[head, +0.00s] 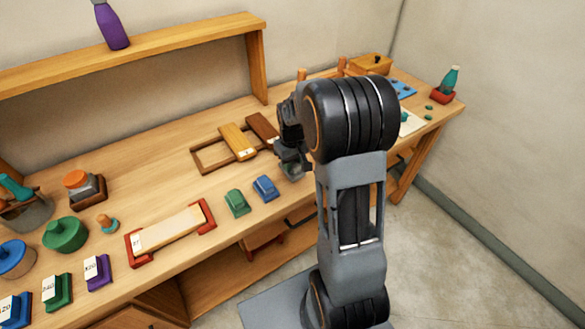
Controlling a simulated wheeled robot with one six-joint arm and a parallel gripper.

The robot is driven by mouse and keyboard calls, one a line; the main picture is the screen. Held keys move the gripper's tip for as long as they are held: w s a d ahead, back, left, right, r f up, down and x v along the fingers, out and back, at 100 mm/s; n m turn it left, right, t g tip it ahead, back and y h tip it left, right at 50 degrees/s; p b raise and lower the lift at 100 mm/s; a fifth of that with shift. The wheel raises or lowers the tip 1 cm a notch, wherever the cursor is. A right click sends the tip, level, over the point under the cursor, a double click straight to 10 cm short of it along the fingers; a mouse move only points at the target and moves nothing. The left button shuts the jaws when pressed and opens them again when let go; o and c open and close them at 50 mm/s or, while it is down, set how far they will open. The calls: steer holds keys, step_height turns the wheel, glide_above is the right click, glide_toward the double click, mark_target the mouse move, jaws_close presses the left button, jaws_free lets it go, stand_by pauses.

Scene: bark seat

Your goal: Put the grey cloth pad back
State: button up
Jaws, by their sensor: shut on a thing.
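My gripper (288,152) points down over the front part of the bench, right of the blue block, and is shut on the grey cloth pad (294,170). The pad is small and dark grey and shows just below the fingers, partly hidden by my arm. I cannot tell whether it touches the bench top. A blue block (264,188) and a green block (236,203) stand in a row to its left.
A wooden frame with slats (238,142) lies behind the gripper. A long pale bar in a red holder (170,230) lies to the left. Bare bench top (150,165) shows farther back. My arm hides part of the bench's right side.

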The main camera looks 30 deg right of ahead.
steer(key=shift+w+d+f, duration=0.15)
steer(key=shift+f, duration=1.6)
steer(key=shift+f, duration=0.15)
steer(key=o, duration=0.9)
steer(key=shift+o, duration=0.2)
